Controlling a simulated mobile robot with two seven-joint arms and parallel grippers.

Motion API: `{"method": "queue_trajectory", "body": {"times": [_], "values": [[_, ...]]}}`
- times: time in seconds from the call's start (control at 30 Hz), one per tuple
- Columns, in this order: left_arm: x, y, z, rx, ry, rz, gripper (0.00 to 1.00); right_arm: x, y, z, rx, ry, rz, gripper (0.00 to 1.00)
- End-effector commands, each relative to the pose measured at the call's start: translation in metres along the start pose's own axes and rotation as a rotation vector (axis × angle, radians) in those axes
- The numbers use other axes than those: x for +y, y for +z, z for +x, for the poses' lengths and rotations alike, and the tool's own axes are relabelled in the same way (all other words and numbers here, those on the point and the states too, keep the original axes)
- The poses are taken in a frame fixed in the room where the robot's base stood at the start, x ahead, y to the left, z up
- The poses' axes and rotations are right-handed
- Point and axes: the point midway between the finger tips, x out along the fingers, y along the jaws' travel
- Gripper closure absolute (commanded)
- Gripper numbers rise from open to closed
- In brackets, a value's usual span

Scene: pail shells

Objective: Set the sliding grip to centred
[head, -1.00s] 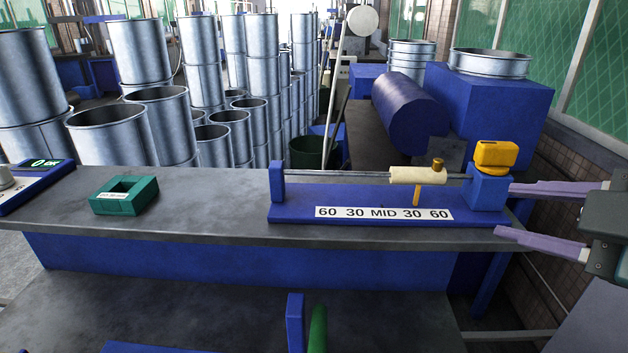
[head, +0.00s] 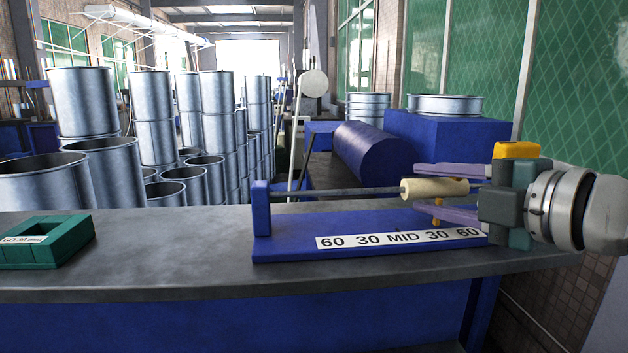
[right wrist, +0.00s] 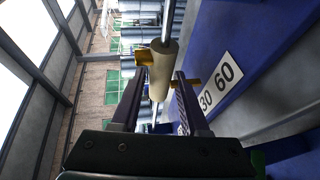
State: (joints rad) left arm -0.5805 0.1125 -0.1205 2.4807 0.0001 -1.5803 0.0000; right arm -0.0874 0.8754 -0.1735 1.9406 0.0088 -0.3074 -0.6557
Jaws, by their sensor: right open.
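The sliding grip (head: 435,189) is a cream cylinder on a thin horizontal rod (head: 340,192) above a blue base (head: 290,230). Its orange pointer (head: 437,204) is partly covered by my finger and sits near the right-hand 30 of the white scale strip (head: 400,239), right of MID. My right gripper (head: 417,188) is open, with one finger behind the grip and one in front. In the right wrist view the grip (right wrist: 163,66) lies between the spread fingers (right wrist: 157,80), with the pointer by the right fingertip. My left gripper is out of view.
A blue end post (head: 261,208) holds the rod's left end. A yellow block (head: 515,150) is partly hidden behind my right gripper. A green square frame (head: 45,241) lies on the grey bench (head: 180,262) at left. Metal pails (head: 100,170) stand behind the bench.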

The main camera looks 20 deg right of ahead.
Motion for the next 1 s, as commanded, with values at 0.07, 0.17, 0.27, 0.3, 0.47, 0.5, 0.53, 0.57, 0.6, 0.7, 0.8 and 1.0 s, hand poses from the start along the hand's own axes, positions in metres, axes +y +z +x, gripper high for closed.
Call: {"method": "queue_trajectory", "body": {"times": [0.07, 0.17, 0.27, 0.3, 0.47, 0.5, 0.53, 0.57, 0.6, 0.7, 0.8, 1.0], "values": [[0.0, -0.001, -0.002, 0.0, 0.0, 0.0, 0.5, 0.002, 0.0, 0.011, 0.0, 0.003, 0.002, 0.55], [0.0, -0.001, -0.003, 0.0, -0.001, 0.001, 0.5, 0.002, 0.0, 0.024, -0.001, 0.002, 0.002, 0.55], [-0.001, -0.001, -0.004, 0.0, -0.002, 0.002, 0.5, 0.001, 0.0, 0.033, -0.001, 0.001, 0.002, 0.55], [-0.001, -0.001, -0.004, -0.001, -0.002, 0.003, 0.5, 0.001, 0.0, 0.035, 0.0, 0.0, 0.002, 0.55], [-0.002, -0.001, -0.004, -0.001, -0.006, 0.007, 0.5, 0.0, -0.001, 0.041, 0.001, -0.001, 0.001, 0.55], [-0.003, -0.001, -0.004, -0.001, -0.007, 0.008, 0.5, -0.001, -0.001, 0.041, 0.001, -0.001, 0.001, 0.55], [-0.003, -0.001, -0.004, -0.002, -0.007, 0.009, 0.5, -0.001, -0.001, 0.042, 0.001, -0.001, 0.001, 0.55], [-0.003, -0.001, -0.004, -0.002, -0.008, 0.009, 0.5, -0.001, -0.001, 0.042, 0.001, -0.001, 0.0, 0.55], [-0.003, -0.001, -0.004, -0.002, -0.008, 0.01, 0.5, -0.001, -0.001, 0.042, 0.001, -0.001, 0.0, 0.55], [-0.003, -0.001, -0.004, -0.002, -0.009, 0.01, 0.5, -0.001, -0.001, 0.041, 0.001, -0.001, 0.0, 0.55], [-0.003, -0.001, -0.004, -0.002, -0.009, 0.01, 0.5, -0.001, -0.001, 0.041, 0.001, -0.001, 0.0, 0.66], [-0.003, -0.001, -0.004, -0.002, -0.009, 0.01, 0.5, -0.001, -0.001, 0.041, 0.001, -0.002, 0.0, 0.88]]}}
